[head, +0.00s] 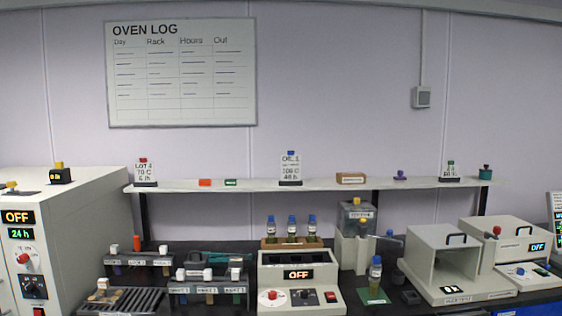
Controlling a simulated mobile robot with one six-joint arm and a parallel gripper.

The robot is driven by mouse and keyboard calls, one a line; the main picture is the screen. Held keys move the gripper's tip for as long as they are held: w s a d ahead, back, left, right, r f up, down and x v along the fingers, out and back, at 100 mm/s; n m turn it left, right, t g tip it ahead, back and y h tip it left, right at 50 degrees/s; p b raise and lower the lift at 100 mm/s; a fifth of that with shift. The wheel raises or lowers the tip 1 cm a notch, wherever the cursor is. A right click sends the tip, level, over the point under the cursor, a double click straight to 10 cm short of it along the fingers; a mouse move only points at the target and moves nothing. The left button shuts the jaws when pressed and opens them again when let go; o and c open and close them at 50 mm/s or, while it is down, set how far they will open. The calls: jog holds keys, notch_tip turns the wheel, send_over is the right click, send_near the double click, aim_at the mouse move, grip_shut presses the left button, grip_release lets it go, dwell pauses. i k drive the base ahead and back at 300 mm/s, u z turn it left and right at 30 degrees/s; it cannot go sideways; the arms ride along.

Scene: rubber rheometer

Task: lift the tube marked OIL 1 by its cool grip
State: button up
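Three blue-capped tubes stand upright in a wooden rack (268,244) behind a white block unit: a left tube (270,228), a middle tube (291,228) and a right tube (312,228). Their markings are too small to read, so I cannot tell which is OIL 1. A single blue-capped bottle (375,273) with a white label stands on a green mat (372,298) to the right; its label is also unreadable. A card (291,168) on the shelf seems to read OIL 1, 100 C, 48 h. No cool grip can be made out. My gripper is not in view.
The white block unit (298,285) shows OFF and has a red knob. A shelf (255,186) runs above the bench. A white oven (75,220) stands left, beside racks with white-topped pieces (208,275). Open-fronted white equipment (450,260) stands right.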

aim_at(311, 228)
jog(key=u, duration=0.05)
jog(key=i, duration=0.85)
jog(key=z, duration=0.05)
